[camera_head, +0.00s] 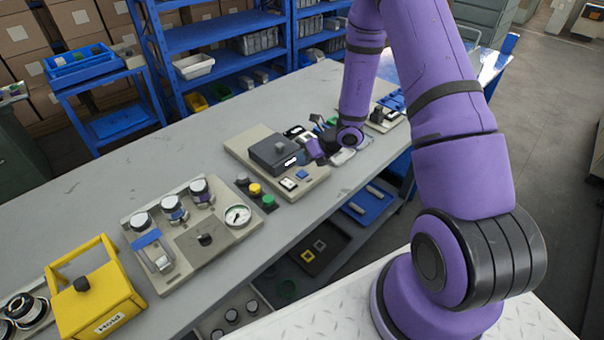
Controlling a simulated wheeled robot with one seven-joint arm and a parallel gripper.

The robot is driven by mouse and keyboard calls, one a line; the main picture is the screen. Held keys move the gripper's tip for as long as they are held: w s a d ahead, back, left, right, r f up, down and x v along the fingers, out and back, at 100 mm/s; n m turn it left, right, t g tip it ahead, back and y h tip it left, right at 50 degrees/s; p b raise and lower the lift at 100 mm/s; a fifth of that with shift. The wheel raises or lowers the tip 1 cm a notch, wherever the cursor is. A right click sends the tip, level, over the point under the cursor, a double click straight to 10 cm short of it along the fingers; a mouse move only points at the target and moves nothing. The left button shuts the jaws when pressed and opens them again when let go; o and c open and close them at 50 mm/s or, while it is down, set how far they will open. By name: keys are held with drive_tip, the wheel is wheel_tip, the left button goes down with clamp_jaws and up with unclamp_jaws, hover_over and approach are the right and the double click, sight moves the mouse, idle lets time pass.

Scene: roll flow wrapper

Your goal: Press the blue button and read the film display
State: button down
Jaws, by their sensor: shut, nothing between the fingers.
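A beige panel (248,146) on the grey bench carries a dark grey box with a knob on top. A small lit display (291,161) is on the box's front; its characters are too small to read. A small blue button (302,174) sits on the panel in front of the box. My gripper (312,157) is shut and empty, low at the right side of the box, behind the button in this view and seemingly apart from it. Its fingertips are small and partly lost against the dark box, so its exact height is unclear.
Yellow and green round buttons (262,196) stand left of the panel. A gauge panel (189,242) and a yellow case (95,300) are farther left. Small parts lie behind my gripper. Blue shelves (222,32) stand behind the bench. Bare bench top lies along the back left.

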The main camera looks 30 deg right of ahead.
sight(303, 172)
drive_tip(key=shift+f, duration=0.65)
drive_tip(key=shift+f, duration=0.1)
idle(1.6)
drive_tip(key=shift+f, duration=0.3)
drive_tip(key=shift+f, duration=0.45)
idle(0.7)
drive_tip(key=shift+r, duration=0.85)
drive_tip(key=shift+r, duration=2.55)
